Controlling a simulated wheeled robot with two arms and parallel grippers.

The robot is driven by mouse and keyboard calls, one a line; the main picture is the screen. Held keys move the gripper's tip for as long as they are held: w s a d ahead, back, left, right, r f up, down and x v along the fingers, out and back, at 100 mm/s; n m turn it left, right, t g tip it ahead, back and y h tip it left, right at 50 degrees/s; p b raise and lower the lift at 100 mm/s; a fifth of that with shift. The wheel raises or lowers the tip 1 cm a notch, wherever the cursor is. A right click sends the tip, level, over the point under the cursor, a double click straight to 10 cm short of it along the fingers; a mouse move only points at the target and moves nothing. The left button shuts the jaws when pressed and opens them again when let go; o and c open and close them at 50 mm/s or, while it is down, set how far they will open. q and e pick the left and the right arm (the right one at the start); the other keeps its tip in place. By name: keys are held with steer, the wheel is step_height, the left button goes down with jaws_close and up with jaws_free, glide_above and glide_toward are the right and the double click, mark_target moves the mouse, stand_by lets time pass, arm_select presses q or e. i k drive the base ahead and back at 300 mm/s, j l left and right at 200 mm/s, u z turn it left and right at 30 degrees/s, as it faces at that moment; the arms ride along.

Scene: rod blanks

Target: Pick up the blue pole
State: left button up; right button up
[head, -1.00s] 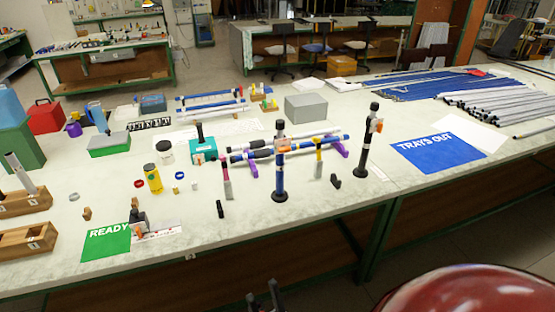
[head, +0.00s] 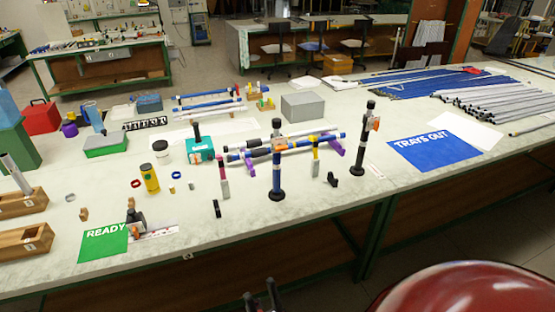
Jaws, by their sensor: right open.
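An upright blue pole (head: 277,178) stands on a round black foot near the front middle of the table, with a black upper end and an orange clip. Another blue bar (head: 315,142) lies behind it, among poles resting across purple supports. My right gripper (head: 261,299) shows only as two dark fingertips at the bottom edge. They are apart with nothing between them, in front of the table and well short of the upright pole. My left gripper is not in view.
A black upright pole (head: 364,140) stands to the right. A short pink-topped post (head: 224,178) and a yellow-topped post (head: 315,160) flank the blue pole. A blue TRAYS OUT mat (head: 435,150) lies right, a green READY mat (head: 105,243) left. The table's front edge is clear.

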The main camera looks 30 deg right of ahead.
mark_target(276, 194)
steer(key=i+l+z, duration=0.2)
steer(key=i+l, duration=0.25)
steer(key=l, duration=0.25)
steer(key=i+l+z, duration=0.15)
steer(key=i+l, duration=0.35)
steer(key=l, duration=0.15)
steer(key=i+z, duration=0.1)
steer(key=j, duration=0.25)
